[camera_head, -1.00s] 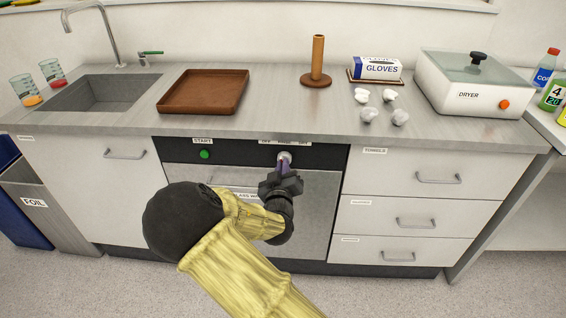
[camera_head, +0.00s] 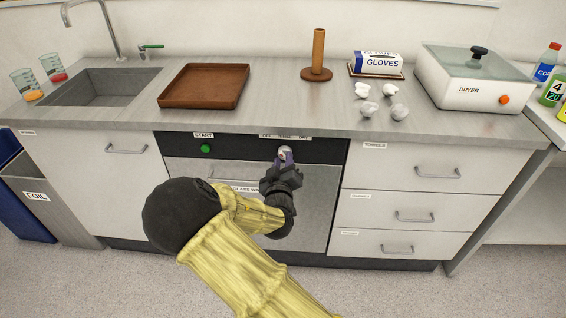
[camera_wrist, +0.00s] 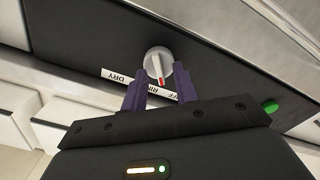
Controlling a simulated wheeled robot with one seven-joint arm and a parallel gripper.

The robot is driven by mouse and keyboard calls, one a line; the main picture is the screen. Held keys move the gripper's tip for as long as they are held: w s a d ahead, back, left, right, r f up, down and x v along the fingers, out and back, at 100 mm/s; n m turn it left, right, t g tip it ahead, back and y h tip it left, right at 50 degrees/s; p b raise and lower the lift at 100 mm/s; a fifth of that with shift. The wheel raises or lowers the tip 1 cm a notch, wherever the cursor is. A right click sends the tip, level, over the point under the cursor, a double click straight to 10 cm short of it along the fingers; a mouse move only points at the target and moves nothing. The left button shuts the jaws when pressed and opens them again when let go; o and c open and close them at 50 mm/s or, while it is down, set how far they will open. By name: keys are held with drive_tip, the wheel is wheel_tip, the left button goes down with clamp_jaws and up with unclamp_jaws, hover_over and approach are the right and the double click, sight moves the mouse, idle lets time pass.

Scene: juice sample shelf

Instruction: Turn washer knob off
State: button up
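The washer knob (camera_head: 285,149) is a round light-grey dial on the black panel of the washer (camera_head: 240,148). It also shows in the wrist view (camera_wrist: 157,60), where its red mark points towards the middle label, which seems to read RINSE and is partly hidden. The labels OFF, RINSE and DRY sit above the knob in the head view. My gripper (camera_head: 285,160) is in front of the knob. In the wrist view my gripper (camera_wrist: 160,74) is open, with one purple finger on each side of the knob's lower edge; I cannot tell whether they touch it.
A green START button (camera_head: 206,148) is on the same panel, to the left. The counter (camera_head: 280,110) overhangs above, holding a brown tray (camera_head: 203,86), a glove box (camera_head: 377,62) and a dryer (camera_head: 472,90). Drawers (camera_head: 415,180) with handles stand to the right.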

drive_tip(key=s+p, duration=0.9)
drive_tip(key=s, duration=0.8)
drive_tip(key=shift+s+a, duration=0.2)
drive_tip(key=shift+a, duration=0.1)
idle(0.3)
drive_tip(key=w+d+f+m+g+h, duration=0.2)
drive_tip(key=d+f+m+g, duration=0.25)
drive_tip(key=d+g, duration=0.2)
drive_tip(key=s+d+r+m+g+y, duration=0.1)
drive_tip(key=s+d+r+g, duration=0.35)
drive_tip(key=d+r, duration=0.2)
drive_tip(key=s+d+r+m+g+y, duration=0.1)
drive_tip(key=s+d+r+g+y, duration=0.1)
drive_tip(key=s+d+r+g, duration=0.35)
wheel_tip(320, 180, up, 18)
drive_tip(key=t+p, duration=0.1)
drive_tip(key=p, duration=1.6)
drive_tip(key=shift+s+r, duration=0.2)
drive_tip(key=shift+s, duration=0.05)
